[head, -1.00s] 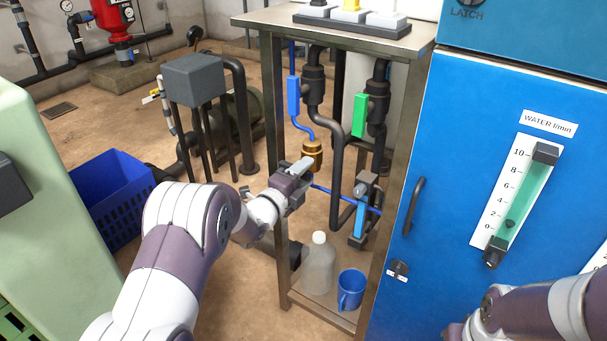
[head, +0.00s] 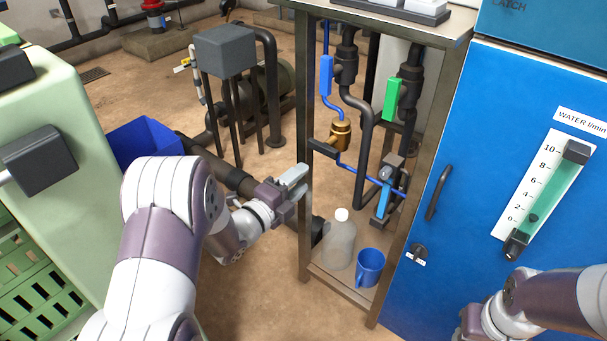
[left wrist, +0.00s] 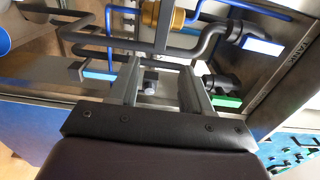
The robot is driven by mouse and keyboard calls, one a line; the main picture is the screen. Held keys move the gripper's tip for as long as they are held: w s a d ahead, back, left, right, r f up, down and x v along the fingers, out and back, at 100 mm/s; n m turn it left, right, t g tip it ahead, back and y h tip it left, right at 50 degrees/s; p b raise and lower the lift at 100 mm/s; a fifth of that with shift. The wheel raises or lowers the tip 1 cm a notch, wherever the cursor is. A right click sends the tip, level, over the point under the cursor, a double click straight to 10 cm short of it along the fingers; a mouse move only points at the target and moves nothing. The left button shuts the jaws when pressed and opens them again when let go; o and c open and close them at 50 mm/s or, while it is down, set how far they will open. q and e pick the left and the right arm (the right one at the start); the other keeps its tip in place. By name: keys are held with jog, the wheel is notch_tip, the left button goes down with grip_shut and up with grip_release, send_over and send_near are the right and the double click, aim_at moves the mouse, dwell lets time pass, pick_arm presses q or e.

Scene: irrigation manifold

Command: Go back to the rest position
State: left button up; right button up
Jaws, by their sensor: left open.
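My left gripper (head: 293,182) is open and empty in the head view, in front of the left front post of the metal stand. The left wrist view shows its two fingers (left wrist: 160,90) spread apart with nothing held between them. Behind it in the stand are a brass fitting (head: 340,135), a blue handle (head: 326,76), a green handle (head: 392,98) and a lower blue handle (head: 381,203) on dark pipes. My right arm shows at the lower right of the head view, but its gripper is out of the picture.
The metal stand (head: 303,230) holds a clear bottle (head: 339,246) and a blue mug (head: 370,268) on its low shelf. A blue cabinet (head: 470,190) stands to its right. A blue crate (head: 145,140) and a green machine (head: 60,190) are at left. Floor (head: 255,290) is clear below the left gripper.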

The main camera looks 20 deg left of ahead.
dwell(0.3)
pick_arm(q)
jog(key=s+a+f+n+g+y, duration=0.35)
jog(key=f+n+g, duration=0.2)
jog(key=n, duration=0.25)
jog(key=s+a+f+n+g+y, duration=0.35)
jog(key=s+f+n, duration=0.2)
jog(key=n, duration=0.25)
jog(key=s+d+r+n+g, duration=0.1)
jog(key=s+d+n+g, duration=0.25)
jog(key=s, duration=0.25)
jog(key=s+d+r+n+g, duration=0.1)
jog(key=s+d+n+g, duration=0.25)
jog(key=s, duration=0.25)
notch_tip(320, 180, up, 32)
jog(key=d+m+p, duration=0.1)
jog(key=d+p, duration=0.1)
jog(key=p, duration=2.6)
jog(key=shift+d+h+p, duration=0.25)
jog(key=shift+h+p, duration=0.15)
jog(key=shift+d, duration=0.1)
